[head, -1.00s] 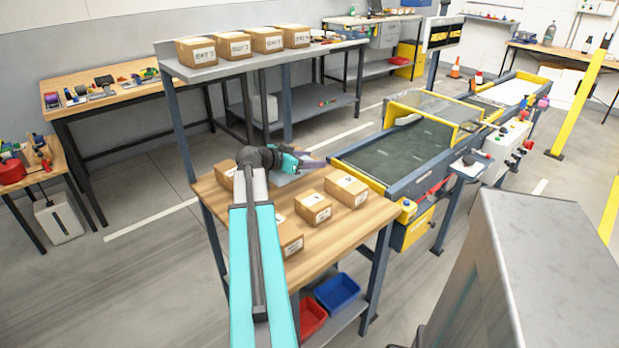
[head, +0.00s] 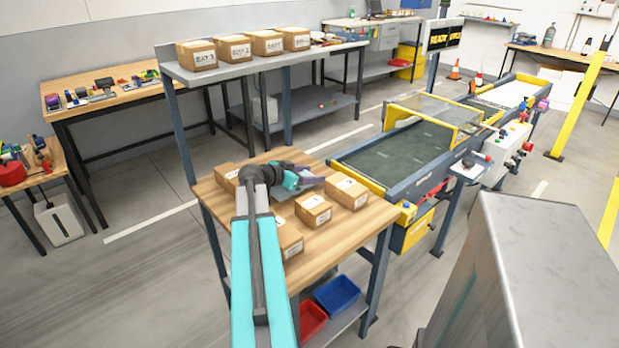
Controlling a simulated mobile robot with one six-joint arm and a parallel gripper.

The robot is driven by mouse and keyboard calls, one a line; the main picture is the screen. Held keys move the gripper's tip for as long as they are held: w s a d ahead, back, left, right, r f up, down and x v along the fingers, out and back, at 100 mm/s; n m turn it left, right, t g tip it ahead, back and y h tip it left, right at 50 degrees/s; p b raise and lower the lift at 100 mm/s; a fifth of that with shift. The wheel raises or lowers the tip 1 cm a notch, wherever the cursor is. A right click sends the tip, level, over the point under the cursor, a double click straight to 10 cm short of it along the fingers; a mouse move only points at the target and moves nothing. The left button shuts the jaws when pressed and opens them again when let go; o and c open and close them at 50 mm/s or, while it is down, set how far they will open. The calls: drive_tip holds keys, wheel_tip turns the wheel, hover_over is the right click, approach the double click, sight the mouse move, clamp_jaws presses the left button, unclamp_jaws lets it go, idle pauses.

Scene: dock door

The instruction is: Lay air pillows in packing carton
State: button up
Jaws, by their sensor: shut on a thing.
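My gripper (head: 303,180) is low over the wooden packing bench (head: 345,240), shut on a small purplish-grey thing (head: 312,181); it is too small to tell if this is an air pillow. Several brown cartons stand on the bench: one at the back left (head: 226,178) partly behind my arm, one at the right (head: 347,190), one in the middle (head: 313,210) and one at the front (head: 291,240) partly behind my arm. The gripper is just behind the middle carton, left of the right one. No open carton top can be made out; my arm hides part of the bench.
A raised grey shelf (head: 262,64) behind the bench carries a row of labelled cartons (head: 234,48). A conveyor (head: 405,150) with yellow ends stands at the right. Red (head: 312,318) and blue (head: 338,293) bins sit below the bench. A large grey block (head: 530,260) fills the lower right.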

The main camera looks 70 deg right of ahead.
drive_tip(key=shift+f, duration=0.3)
drive_tip(key=shift+f, duration=0.15)
drive_tip(key=o, duration=1)
drive_tip(key=shift+r, duration=0.2)
drive_tip(key=b+v, duration=0.1)
drive_tip(key=v, duration=1.1)
drive_tip(key=shift+o, duration=0.7)
